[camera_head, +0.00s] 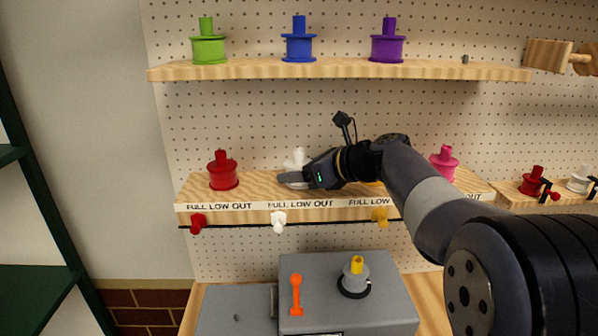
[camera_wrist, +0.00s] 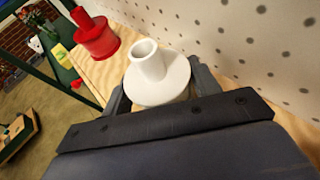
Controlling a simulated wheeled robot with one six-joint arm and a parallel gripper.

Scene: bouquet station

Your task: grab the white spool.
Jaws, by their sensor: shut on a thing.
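The white spool (camera_head: 294,160) stands on the lower wooden shelf in the head view, partly hidden by my gripper. In the wrist view the white spool (camera_wrist: 157,80) shows its round flange and hollow upright post. My gripper (camera_head: 292,178) reaches in from the right at shelf level. In the wrist view my gripper (camera_wrist: 160,88) has one finger on each side of the spool and is shut on it. The spool looks upright. Its lower part is hidden.
A red spool (camera_head: 222,171) stands left of the white one on the lower shelf (camera_head: 255,188). A pink spool (camera_head: 444,163) stands to the right, beyond my arm. The upper shelf (camera_head: 340,69) holds green, blue and purple spools. A pegboard is close behind.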

